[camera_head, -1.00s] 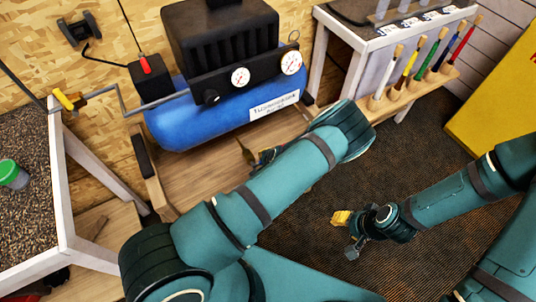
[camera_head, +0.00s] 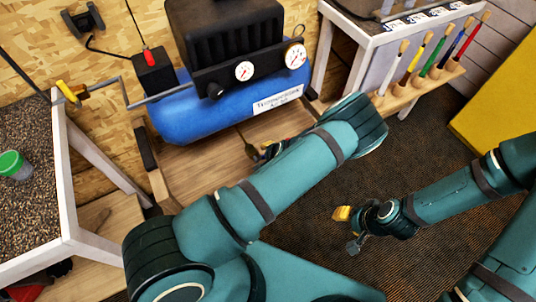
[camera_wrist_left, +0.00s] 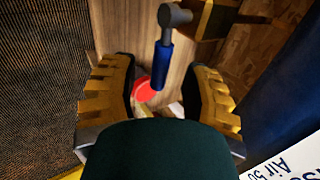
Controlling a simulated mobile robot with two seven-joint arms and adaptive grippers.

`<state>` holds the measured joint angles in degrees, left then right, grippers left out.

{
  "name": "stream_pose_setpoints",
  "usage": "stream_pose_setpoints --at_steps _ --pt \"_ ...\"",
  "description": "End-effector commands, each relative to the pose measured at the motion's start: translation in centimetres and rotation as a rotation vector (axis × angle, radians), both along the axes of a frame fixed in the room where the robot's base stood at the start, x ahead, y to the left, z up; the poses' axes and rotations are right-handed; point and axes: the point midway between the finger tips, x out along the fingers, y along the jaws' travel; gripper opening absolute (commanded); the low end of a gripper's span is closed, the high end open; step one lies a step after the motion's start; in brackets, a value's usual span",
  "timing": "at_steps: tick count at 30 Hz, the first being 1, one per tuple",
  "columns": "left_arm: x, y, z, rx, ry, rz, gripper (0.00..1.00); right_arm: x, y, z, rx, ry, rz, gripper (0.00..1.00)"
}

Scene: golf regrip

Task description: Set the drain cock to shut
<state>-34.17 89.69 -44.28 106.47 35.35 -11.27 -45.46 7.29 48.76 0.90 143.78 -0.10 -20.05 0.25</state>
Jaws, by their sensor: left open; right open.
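In the left wrist view, a lever with a blue sleeve and a grey round end (camera_wrist_left: 165,52), which looks like the drain cock's handle, lies between the fingers of my left gripper (camera_wrist_left: 163,82). That gripper is open, with one yellow-padded finger on each side and a visible gap to the lever. In the head view my left gripper (camera_head: 264,150) is below the blue tank (camera_head: 190,115), mostly hidden behind my own arm, and the cock cannot be made out. My right gripper (camera_head: 348,229) is open and empty over the dark carpet.
A red disc (camera_wrist_left: 143,90) lies beyond the lever on the wooden board. A pipe with a yellow-handled valve (camera_head: 70,93) runs left of the tank. A white-framed bench (camera_head: 345,35) with several brushes stands right. The carpet between is clear.

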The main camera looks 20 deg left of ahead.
Motion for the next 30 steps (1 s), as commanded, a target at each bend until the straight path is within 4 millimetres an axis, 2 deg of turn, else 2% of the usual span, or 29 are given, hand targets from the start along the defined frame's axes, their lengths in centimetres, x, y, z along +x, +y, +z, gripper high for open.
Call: stream_pose_setpoints --at_steps 9,15,21,30 --pt "-2.1 -3.0 5.5 0.000 -0.001 -0.002 0.47 0.0 0.0 0.0 0.000 0.000 0.000 0.47" --pt "-3.0 -4.1 7.7 0.000 0.000 0.000 0.47 0.0 0.0 0.0 0.000 0.000 0.000 0.47" --pt "-3.4 -4.4 8.3 0.000 0.000 0.001 0.47 0.0 0.0 0.0 0.000 0.000 0.000 0.47" --pt "-3.4 -4.4 8.3 0.000 0.000 0.001 0.47 0.0 0.0 0.0 0.000 0.000 0.000 0.47"
